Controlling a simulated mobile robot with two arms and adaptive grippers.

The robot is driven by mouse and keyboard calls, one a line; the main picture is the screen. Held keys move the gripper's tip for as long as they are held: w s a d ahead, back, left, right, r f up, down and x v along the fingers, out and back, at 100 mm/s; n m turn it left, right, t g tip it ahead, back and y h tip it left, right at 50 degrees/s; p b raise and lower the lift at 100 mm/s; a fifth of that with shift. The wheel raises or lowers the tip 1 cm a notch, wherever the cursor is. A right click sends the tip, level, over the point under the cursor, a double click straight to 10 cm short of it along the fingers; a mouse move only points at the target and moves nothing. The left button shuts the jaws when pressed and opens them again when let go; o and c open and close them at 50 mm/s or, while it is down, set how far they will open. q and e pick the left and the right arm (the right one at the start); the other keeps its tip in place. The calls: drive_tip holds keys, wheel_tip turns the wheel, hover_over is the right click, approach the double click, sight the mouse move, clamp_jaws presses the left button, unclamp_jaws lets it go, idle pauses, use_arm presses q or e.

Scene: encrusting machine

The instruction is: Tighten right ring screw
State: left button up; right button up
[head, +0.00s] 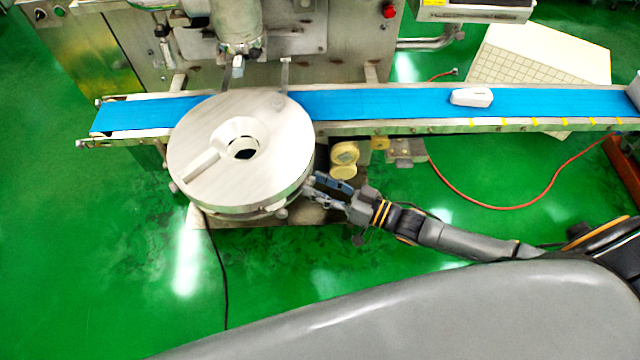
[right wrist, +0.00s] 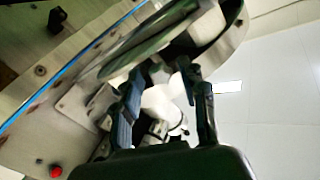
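A large round metal disc (head: 205,140) with a central hub sits over the left end of the blue conveyor in the head view. A small knob-like screw end (head: 281,213) shows under its lower right rim. My right gripper (head: 318,187) is at the disc's right lower edge. In the right wrist view the two fingers of my right gripper (right wrist: 163,85) stand apart below the disc's rim (right wrist: 150,45). A small grey part (right wrist: 160,73) shows between or behind the fingertips; I cannot tell if they touch it. The ring screw is not clearly seen. My left gripper is out of view.
The blue conveyor (head: 380,104) runs right behind the disc, with a white object (head: 471,97) on it. A red cable (head: 500,208) lies on the green floor. The floor left of the disc is mostly clear.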

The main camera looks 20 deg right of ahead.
drive_tip(key=v, duration=1.2)
idle(0.5)
drive_tip(key=s+d+f+m+g+h, duration=0.1)
drive_tip(key=d+f+h, duration=0.2)
drive_tip(key=f, duration=0.6)
drive_tip(key=s+d+f+g+h, duration=0.1)
drive_tip(key=d+f+h, duration=0.25)
drive_tip(key=f, duration=0.45)
drive_tip(key=s+d+f+m+g+h, duration=0.15)
drive_tip(key=f+h, duration=0.25)
drive_tip(key=f, duration=0.5)
drive_tip(key=s+a+f+g, duration=0.2)
drive_tip(key=s+f, duration=0.3)
drive_tip(key=s, duration=0.3)
drive_tip(key=s+a+f+g+h, duration=0.1)
drive_tip(key=s+a+f+g, duration=0.1)
drive_tip(key=s+f, duration=0.4)
drive_tip(key=s+a+f+g+h, duration=0.1)
drive_tip(key=s+f+g, duration=0.3)
drive_tip(key=s, duration=0.7)
drive_tip(key=shift+a+f+b, duration=0.4)
drive_tip(key=shift+a+f, duration=0.25)
drive_tip(key=shift+a, duration=0.2)
drive_tip(key=shift+g, duration=0.25)
